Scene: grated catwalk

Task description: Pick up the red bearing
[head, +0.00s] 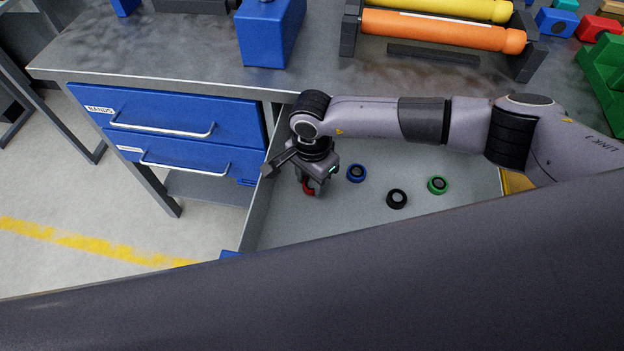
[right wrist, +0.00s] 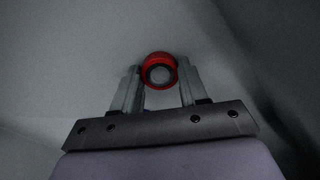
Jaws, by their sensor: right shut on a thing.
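The red bearing (head: 308,187) is inside the open drawer (head: 290,235), near its left side. It is a red ring with a grey centre, and it also shows in the right wrist view (right wrist: 159,58). My right gripper (head: 311,184) reaches down into the drawer and is shut on the red bearing, with one finger on each side of it in the right wrist view (right wrist: 160,85). In the head view the gripper partly hides the bearing. I cannot tell whether the bearing touches the drawer floor. My left gripper is not in view.
A blue bearing (head: 356,173), a black bearing (head: 397,199) and a green bearing (head: 437,185) lie in the drawer to the right. Two shut blue drawers (head: 185,115) are at the left. The workbench top (head: 190,55) holds a blue block (head: 268,35) and orange (head: 440,30) and yellow rollers.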

